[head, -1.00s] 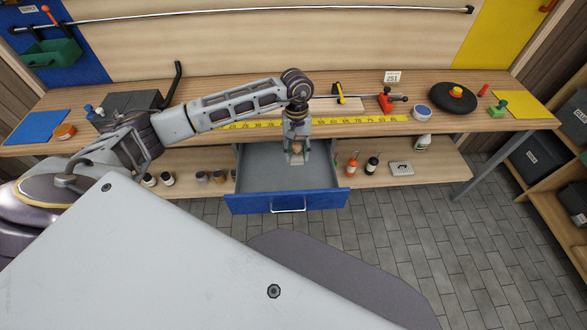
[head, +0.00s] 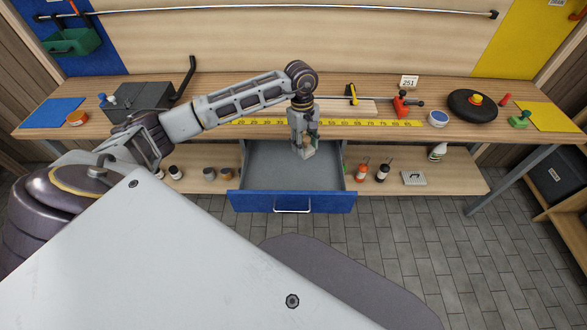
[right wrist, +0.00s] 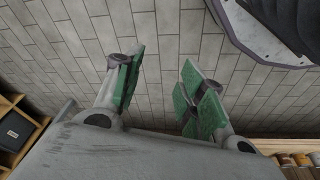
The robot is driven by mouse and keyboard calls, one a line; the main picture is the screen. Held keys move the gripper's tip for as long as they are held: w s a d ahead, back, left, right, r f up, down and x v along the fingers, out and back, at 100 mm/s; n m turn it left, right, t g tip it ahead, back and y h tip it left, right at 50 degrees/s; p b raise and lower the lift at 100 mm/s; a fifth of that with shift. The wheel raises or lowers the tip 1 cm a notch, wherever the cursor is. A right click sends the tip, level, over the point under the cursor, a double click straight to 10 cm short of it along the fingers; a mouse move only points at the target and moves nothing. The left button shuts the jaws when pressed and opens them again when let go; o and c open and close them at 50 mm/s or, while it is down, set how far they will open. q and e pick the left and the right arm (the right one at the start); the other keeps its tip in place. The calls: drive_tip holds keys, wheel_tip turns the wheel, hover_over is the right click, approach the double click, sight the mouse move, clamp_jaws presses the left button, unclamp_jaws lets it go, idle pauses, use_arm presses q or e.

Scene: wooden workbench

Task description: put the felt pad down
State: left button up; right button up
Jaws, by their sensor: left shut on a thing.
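My left gripper (head: 304,146) points down over the back part of the open blue-fronted drawer (head: 262,181). It is shut on a small tan-brown piece (head: 307,141), which looks like the felt pad; the fingers hide most of it. I cannot tell whether the piece touches the drawer floor. The visible grey floor of the drawer is bare. My right gripper (right wrist: 163,68) shows only in the right wrist view, with its green-padded fingers apart and nothing between them, above the paved floor.
The workbench (head: 225,95) above the drawer carries a yellow ruler (head: 340,123), a grey box (head: 135,98), a red clamp-like tool (head: 402,105) and a black disc (head: 472,104). Bottles and jars stand on the lower shelf (head: 450,180) on both sides of the drawer.

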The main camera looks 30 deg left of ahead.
drive_tip(key=shift+w+r+b, duration=1.45)
drive_tip(key=shift+r+b, duration=0.6)
drive_tip(key=shift+r, duration=2.6)
use_arm(q)
drive_tip(key=w+a+f+n+t+b, duration=0.1)
drive_tip(key=a+f+n+b, duration=0.2)
drive_tip(key=a+f+n, duration=0.3)
drive_tip(key=f+n, duration=0.1)
drive_tip(key=n, duration=0.3)
drive_tip(key=shift+w+f+n+t, duration=0.3)
drive_tip(key=shift+w+f, duration=0.05)
drive_tip(key=shift+w, duration=0.05)
use_arm(e)
drive_tip(key=s+f, duration=0.3)
drive_tip(key=f, duration=0.9)
drive_tip(key=s+f, duration=0.3)
drive_tip(key=f, duration=0.9)
drive_tip(key=shift+s+a, duration=0.35)
